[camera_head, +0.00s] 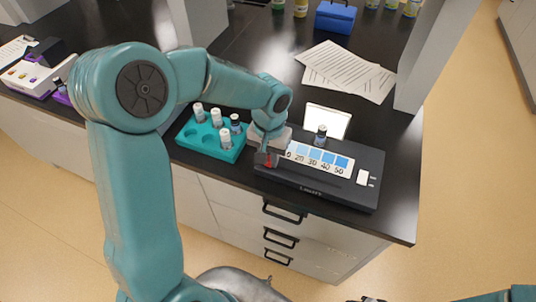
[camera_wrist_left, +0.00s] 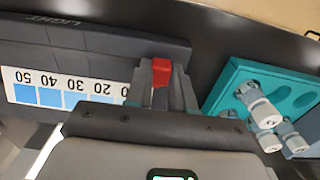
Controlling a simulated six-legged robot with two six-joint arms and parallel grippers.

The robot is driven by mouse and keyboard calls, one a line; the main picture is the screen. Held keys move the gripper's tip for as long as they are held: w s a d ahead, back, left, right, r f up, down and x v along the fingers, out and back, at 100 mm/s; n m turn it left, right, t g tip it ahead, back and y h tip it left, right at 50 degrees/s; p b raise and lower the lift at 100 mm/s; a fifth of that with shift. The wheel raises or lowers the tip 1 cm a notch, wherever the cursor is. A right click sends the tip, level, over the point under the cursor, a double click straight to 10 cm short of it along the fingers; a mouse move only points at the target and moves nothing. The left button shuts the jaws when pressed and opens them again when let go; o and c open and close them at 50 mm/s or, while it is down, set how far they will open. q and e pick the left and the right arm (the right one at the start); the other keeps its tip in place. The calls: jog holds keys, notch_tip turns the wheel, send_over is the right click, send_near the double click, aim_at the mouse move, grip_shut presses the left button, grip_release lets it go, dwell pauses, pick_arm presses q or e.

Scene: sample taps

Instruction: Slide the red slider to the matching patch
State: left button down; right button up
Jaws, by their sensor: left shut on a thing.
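The red slider (camera_head: 271,160) sits at the left, 0 end of the scale on the black LIGHT device (camera_head: 318,191). It also shows in the left wrist view (camera_wrist_left: 162,66). My left gripper (camera_head: 266,153) is shut on the red slider, its fingers on either side of it (camera_wrist_left: 160,84). The patch strip (camera_head: 319,159) runs to the right in deepening blues, with 50 at the far right. A vial (camera_head: 321,134) stands behind the strip before a bright white panel (camera_head: 327,120). My right gripper is at most a dark sliver at the bottom edge.
A teal rack (camera_head: 233,153) with several capped vials stands close to the left of the device. Paper sheets (camera_head: 345,70) lie behind it. A blue box (camera_head: 335,17) and bottles are at the back. The bench's front edge is just ahead of the device.

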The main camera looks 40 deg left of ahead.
aim_at(336, 185)
pick_arm(q)
jog(key=w+d, duration=0.1)
jog(key=d, duration=0.4)
jog(key=w+d+b, duration=0.1)
jog(key=d, duration=0.5)
jog(key=w+d+b, duration=0.1)
jog(key=w+d, duration=0.1)
jog(key=d, duration=0.3)
jog(key=shift+d, duration=0.4)
jog(key=shift+w+d+r, duration=0.1)
jog(key=shift+w+d, duration=0.05)
jog(key=shift+d, duration=0.25)
jog(key=c, duration=1)
grip_release()
jog(key=shift+d, duration=0.1)
jog(key=shift+c, duration=0.2)
jog(key=shift+o, duration=0.4)
jog(key=shift+d, duration=0.15)
jog(key=shift+a, duration=0.2)
jog(key=shift+r, duration=0.4)
notch_tip(336, 185, up, 16)
jog(key=shift+d+f, duration=0.15)
jog(key=shift+f, duration=0.1)
